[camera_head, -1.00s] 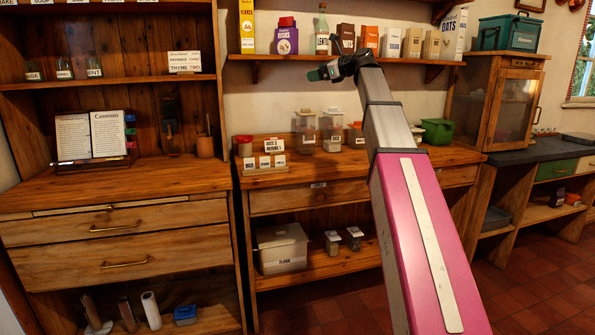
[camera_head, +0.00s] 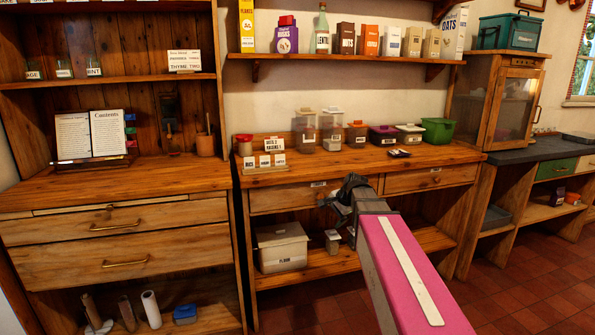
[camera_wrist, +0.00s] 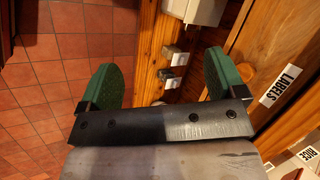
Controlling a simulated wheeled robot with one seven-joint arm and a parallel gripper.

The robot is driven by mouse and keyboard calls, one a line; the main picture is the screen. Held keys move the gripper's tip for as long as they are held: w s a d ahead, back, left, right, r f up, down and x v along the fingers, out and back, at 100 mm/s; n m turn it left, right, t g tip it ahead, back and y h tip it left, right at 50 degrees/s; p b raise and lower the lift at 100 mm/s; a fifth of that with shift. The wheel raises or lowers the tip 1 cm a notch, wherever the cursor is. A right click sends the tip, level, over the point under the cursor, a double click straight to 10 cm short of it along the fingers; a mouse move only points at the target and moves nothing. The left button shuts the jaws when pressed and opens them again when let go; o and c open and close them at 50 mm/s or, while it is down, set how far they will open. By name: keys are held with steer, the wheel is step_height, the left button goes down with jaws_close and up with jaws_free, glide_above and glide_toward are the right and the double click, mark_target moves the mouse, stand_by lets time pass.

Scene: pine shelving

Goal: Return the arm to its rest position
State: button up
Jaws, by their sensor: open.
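My gripper (camera_head: 330,200) is in front of the middle counter's drawers in the head view, at the end of my lowered arm. In the wrist view my gripper (camera_wrist: 160,85) shows two green pads spread wide apart with nothing between them. Past the pads are the edge of the wooden unit, the lower shelf and the red tiled floor (camera_wrist: 45,75). My arm hides part of the drawers and lower shelf in the head view.
The drawer front (camera_head: 310,196) with its label is close to my gripper. Tubs and a green bin (camera_head: 437,130) stand on the counter (camera_head: 340,162). A flour box (camera_head: 282,247) sits on the lower shelf. Tiled floor (camera_head: 535,275) is clear at the right.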

steer(key=s+d+f+n+g+h, duration=0.2)
steer(key=s+f+n, duration=0.2)
steer(key=s+f, duration=0.5)
steer(key=s+d+f+n+g+h, duration=0.1)
steer(key=s+f+n, duration=0.4)
steer(key=s+f, duration=0.5)
steer(key=shift+s+d+f+g+h, duration=0.35)
steer(key=shift+d+h, duration=0.35)
steer(key=shift+d, duration=0.55)
steer(key=shift+w+r, duration=0.1)
steer(key=shift+r, duration=0.05)
